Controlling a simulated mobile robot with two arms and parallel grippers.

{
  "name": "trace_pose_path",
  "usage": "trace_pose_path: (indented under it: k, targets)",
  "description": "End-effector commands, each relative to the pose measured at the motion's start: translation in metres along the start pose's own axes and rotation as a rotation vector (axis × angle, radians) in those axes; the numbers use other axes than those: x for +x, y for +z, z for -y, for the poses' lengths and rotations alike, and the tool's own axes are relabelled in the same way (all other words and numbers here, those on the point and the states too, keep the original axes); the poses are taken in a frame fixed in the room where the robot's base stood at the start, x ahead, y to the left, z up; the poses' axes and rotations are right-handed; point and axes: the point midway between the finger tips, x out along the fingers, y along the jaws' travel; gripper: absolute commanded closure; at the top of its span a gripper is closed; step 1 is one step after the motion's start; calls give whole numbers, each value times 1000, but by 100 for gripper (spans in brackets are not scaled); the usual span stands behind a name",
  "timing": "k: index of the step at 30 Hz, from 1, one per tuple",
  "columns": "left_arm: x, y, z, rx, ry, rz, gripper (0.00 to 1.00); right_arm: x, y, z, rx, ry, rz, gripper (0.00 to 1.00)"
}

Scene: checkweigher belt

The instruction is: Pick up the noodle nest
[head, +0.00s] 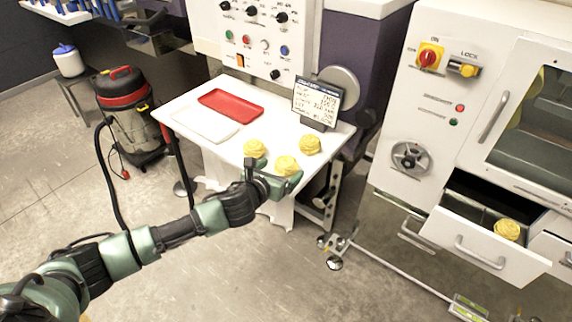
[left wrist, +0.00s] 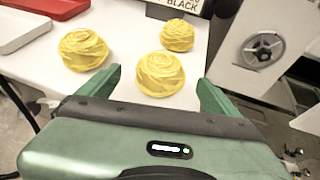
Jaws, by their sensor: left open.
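Several yellow noodle nests show. Three are on the white table: a left one (head: 255,148), a front one (head: 286,165) and a back right one (head: 310,144). Another noodle nest (head: 507,229) is in the open drawer at the right. My left gripper (head: 277,180) is at the table's front edge, open and empty. In the left wrist view its fingers (left wrist: 157,88) point at the front nest (left wrist: 160,73), which lies just beyond and between the fingertips. The left nest (left wrist: 83,49) and the back nest (left wrist: 177,35) lie outside the fingers. My right gripper is not in view.
A red tray (head: 231,103) and a white tray (head: 205,123) lie on the table (head: 185,108). A display sign (head: 317,100) stands at its back right. The drawer (head: 484,243) sticks out from the white machine. A vacuum cleaner (head: 128,115) stands left of the table.

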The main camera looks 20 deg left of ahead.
Motion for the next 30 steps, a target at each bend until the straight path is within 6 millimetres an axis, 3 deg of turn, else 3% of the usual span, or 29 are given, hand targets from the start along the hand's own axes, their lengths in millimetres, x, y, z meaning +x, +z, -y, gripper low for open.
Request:
trace_pose_path:
  k: [7,16,17,24,30]
  targets:
    - [33,1,1,-3,1,-1,7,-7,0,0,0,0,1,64]
    - [38,0,1,-2,0,0,7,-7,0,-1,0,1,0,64]
    - [38,0,1,-2,0,0,13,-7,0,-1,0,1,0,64]
    - [38,0,1,-2,0,-1,78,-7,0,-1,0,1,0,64]
    - [38,0,1,-2,0,0,78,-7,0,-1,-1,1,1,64]
